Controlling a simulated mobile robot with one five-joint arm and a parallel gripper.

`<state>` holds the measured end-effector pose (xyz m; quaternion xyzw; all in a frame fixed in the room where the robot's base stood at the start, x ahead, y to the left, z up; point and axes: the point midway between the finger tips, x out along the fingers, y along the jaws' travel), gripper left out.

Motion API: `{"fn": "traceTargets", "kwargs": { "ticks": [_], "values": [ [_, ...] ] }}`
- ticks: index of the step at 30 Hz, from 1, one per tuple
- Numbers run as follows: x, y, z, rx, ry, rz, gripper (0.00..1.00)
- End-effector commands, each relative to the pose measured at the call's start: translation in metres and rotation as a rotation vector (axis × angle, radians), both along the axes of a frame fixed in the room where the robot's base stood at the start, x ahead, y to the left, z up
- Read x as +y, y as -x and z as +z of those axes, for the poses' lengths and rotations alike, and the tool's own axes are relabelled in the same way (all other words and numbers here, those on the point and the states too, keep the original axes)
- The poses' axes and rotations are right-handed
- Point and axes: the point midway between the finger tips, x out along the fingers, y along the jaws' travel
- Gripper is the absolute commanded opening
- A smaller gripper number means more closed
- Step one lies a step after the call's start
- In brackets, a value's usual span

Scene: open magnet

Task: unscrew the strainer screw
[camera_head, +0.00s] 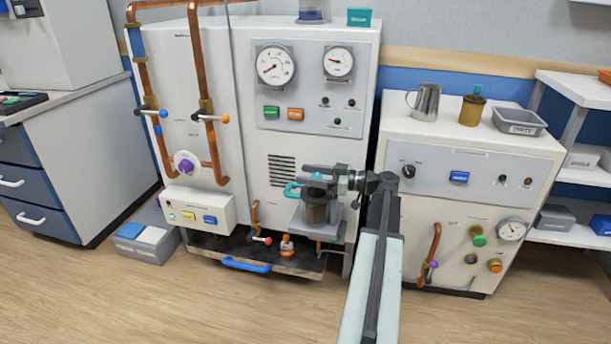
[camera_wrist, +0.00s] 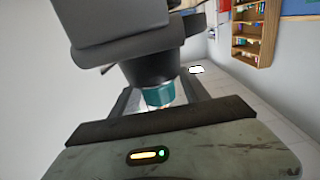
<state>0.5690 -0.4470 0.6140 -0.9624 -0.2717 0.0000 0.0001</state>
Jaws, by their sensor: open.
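A dark, brownish strainer body (camera_head: 315,210) stands on a small grey shelf on the front of the large white machine. A teal knob, which looks like the strainer screw (camera_head: 317,177), sits at its top. In the wrist view a teal cap (camera_wrist: 159,95) shows beyond the dark gripper parts, probably the same screw. My gripper (camera_head: 311,176) is open, pointing left at the top of the strainer, with its fingers around or just beside the screw. I cannot tell whether they touch it. A teal handle (camera_head: 292,190) sticks out to the left.
Copper pipes (camera_head: 205,90) with valve levers run down the machine's left side. A white cabinet (camera_head: 465,190) on the right carries a metal jug (camera_head: 425,102), a brown cup (camera_head: 472,110) and a grey tray (camera_head: 519,121).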

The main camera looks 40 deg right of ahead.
Motion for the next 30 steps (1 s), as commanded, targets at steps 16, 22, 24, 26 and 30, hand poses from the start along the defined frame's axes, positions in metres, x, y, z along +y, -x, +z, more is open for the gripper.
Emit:
{"fn": "traceTargets", "kwargs": {
  "ticks": [16,22,24,26,30],
  "values": [
    [0.0028,-0.0037,0.0000,0.000,0.000,0.002,0.00],
    [0.0016,-0.0051,-0.0001,0.000,0.000,0.114,0.00],
    [0.0033,-0.0038,-0.0001,0.000,0.000,0.180,0.00],
    [0.0048,-0.0027,-0.0001,0.000,0.000,0.226,0.00],
    [0.0083,0.0005,0.0000,0.000,0.000,0.281,0.00]
  ]
}}
